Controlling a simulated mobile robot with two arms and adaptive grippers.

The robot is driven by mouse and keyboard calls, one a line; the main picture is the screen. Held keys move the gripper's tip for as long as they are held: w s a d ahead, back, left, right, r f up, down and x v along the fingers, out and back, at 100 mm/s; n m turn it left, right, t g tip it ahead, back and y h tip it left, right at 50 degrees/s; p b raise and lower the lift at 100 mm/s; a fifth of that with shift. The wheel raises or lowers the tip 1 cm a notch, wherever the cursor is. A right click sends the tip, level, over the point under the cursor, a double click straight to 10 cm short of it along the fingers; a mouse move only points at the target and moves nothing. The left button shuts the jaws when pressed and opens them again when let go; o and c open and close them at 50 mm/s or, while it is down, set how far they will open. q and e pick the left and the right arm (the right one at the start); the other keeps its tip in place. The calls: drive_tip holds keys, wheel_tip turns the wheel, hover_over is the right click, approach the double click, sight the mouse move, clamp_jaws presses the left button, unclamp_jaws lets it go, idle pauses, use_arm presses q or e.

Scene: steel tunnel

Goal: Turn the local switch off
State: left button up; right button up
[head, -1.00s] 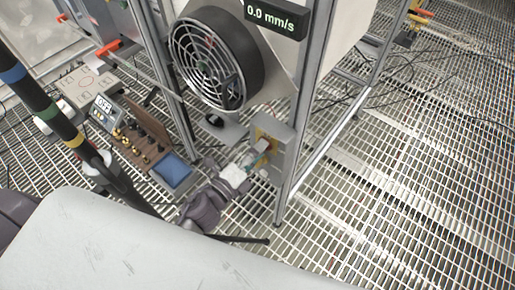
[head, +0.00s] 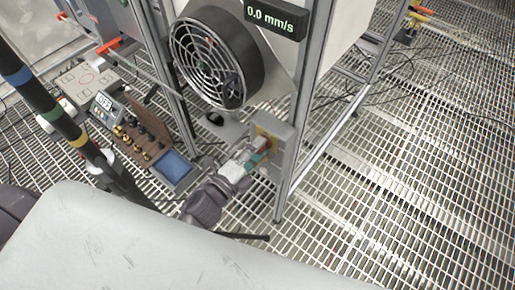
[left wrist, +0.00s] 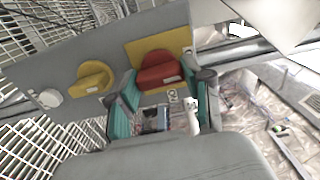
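The local switch appears as a red knob (left wrist: 160,72) on a yellow plate (left wrist: 158,46), fixed to a grey box face. It also shows small in the head view (head: 263,143) on the grey box (head: 283,148) low on the frame post. My left gripper (head: 257,155) reaches it from the lower left. In the left wrist view its teal-padded fingers (left wrist: 163,84) are apart, one on each side of the red knob, with the tips close to its ends. Contact is hard to tell. The knob's lower part is partly hidden. My right gripper is not in view.
A yellow knob (left wrist: 94,78) and a pale round button (left wrist: 50,97) sit left of the red knob. A caged fan (head: 205,62) and a display reading 0.0 mm/s (head: 275,17) are above. A panel with small knobs and a blue pad (head: 172,168) is at left. Grating floor lies right.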

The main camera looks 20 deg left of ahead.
use_arm(q)
drive_tip(key=o, duration=0.5)
drive_tip(key=shift+c, duration=0.2)
drive_tip(key=v, duration=1.2)
